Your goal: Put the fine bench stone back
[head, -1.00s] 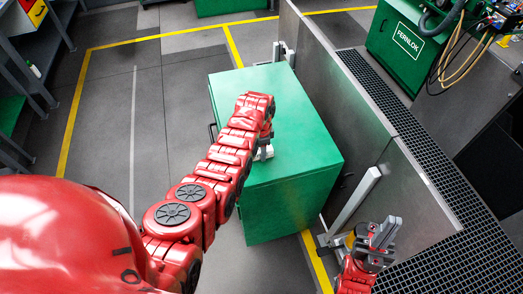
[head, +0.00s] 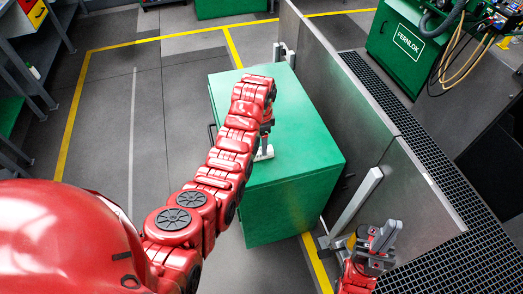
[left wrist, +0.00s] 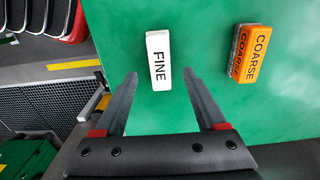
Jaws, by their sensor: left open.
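The fine bench stone, a white block marked FINE (left wrist: 159,60), lies flat on the green cabinet top. In the head view its white end (head: 264,153) shows just below my left gripper (head: 266,136), and the arm hides part of it. In the left wrist view my left gripper (left wrist: 162,75) is open and empty, with its fingertips on either side of the stone's lower part, apart from it. An orange block marked COARSE (left wrist: 250,53) lies to the right. My right gripper (head: 381,235) is at the lower right, away from the cabinet; its jaw gap is unclear.
A floor grating (head: 425,165) runs beyond the wall, with a green FERNLOK machine (head: 400,45) behind. Grey floor to the left of the cabinet is clear. A shelf (head: 20,70) stands far left.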

